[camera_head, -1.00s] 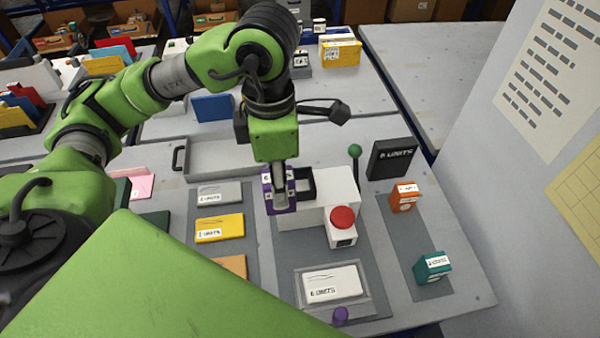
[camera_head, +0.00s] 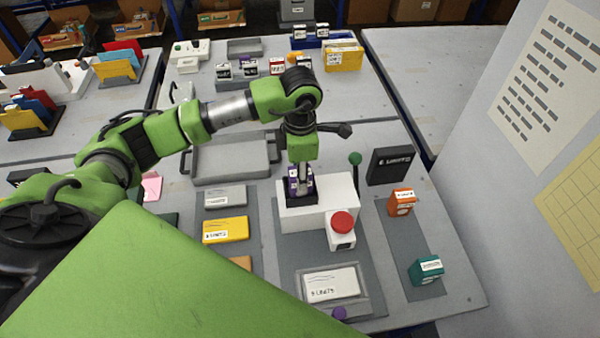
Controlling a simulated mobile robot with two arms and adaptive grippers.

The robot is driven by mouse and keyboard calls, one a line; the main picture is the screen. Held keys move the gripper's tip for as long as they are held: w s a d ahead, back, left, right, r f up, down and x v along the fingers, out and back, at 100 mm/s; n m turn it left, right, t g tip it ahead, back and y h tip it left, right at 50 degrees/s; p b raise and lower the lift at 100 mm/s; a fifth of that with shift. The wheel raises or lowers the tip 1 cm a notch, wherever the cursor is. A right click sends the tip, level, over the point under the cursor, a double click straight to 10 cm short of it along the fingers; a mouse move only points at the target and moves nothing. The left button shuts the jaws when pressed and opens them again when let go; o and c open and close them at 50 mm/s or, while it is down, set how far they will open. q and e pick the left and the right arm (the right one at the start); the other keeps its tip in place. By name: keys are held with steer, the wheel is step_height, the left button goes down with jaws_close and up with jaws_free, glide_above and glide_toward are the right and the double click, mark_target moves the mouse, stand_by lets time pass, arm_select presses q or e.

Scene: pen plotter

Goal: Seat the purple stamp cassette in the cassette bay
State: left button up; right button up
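The purple stamp cassette (camera_head: 293,187) is at the dark cassette bay (camera_head: 287,201) on the left part of the white plotter unit (camera_head: 322,212). It looks upright, with its lower part at the bay's opening; I cannot tell how deep it sits. My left gripper (camera_head: 302,188) points down from above and appears shut on the cassette, hiding part of it and of the bay. My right gripper is not in view.
A red button (camera_head: 342,222) and a green-knobbed lever (camera_head: 355,158) are on the unit's right side. A white card (camera_head: 331,284) lies in front. Orange (camera_head: 402,202) and teal (camera_head: 426,270) cassettes stand to the right. A grey tray (camera_head: 232,160) lies behind left.

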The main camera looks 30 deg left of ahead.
arm_select(q)
steer(key=shift+f, duration=0.35)
steer(key=shift+f, duration=0.1)
steer(key=shift+f+b, duration=0.1)
steer(key=shift+b, duration=0.2)
steer(key=o, duration=1.1)
steer(key=shift+o, duration=0.2)
